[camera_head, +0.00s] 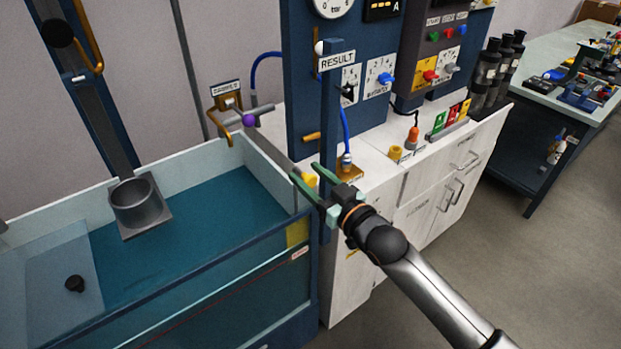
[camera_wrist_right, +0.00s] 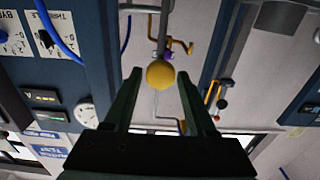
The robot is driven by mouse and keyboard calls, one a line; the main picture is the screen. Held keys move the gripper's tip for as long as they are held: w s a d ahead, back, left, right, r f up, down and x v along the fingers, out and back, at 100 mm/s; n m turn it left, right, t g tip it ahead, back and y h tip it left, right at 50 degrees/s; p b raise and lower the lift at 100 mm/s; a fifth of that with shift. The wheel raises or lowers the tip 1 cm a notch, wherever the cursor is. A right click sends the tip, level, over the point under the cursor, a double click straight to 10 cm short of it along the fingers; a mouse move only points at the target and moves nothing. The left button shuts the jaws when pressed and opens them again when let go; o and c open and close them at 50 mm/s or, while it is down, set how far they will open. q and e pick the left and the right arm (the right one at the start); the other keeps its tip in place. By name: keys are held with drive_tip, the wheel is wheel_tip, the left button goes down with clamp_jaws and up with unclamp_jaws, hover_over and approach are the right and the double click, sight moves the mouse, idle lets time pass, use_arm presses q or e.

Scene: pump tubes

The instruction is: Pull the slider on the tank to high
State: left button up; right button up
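The tank (camera_head: 70,218) with blue-green water fills the lower left of the head view. A yellow round knob (camera_head: 309,180), which may be the slider's handle, shows at the tank's right end, just beyond my right gripper (camera_head: 314,181). In the right wrist view this yellow ball (camera_wrist_right: 160,74) sits between the fingertips of my right gripper (camera_wrist_right: 160,80), with a gap visible on each side. The right gripper is open; contact is not visible. I cannot read any slider scale or the high mark. My left gripper is not in view.
A blue post with a RESULT sign (camera_head: 337,61) stands right behind the gripper. A purple knob (camera_head: 248,120) on a pipe is behind the tank. A grey cup (camera_head: 140,202) hangs over the water. The white cabinet (camera_head: 425,195) is at right.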

drive_tip(key=shift+o, duration=0.6)
drive_tip(key=shift+f, duration=0.2)
drive_tip(key=shift+s+d+f, duration=0.1)
drive_tip(key=shift+s+d, duration=0.3)
drive_tip(key=shift+s, duration=0.05)
drive_tip(key=v, duration=1.1)
drive_tip(key=shift+r+b, duration=0.25)
drive_tip(key=shift+b, duration=0.2)
drive_tip(key=shift+s+d, duration=0.1)
drive_tip(key=shift+s, duration=0.05)
drive_tip(key=s+d+f+m+g+h, duration=0.1)
drive_tip(key=s+d+f+g+h, duration=0.1)
drive_tip(key=s+f, duration=0.4)
drive_tip(key=s+d+f+m+g+h, duration=0.1)
drive_tip(key=s+d+f+m+h, duration=0.1)
drive_tip(key=s+f, duration=0.5)
drive_tip(key=s+d+f+m+g+h, duration=0.2)
drive_tip(key=s+d+f+h, duration=0.2)
drive_tip(key=f, duration=1.2)
drive_tip(key=s+d, duration=0.1)
drive_tip(key=s, duration=0.1)
drive_tip(key=shift+s+f+g, duration=0.15)
drive_tip(key=shift+s+g, duration=0.15)
drive_tip(key=shift+s, duration=0.1)
drive_tip(key=shift+c, duration=0.3)
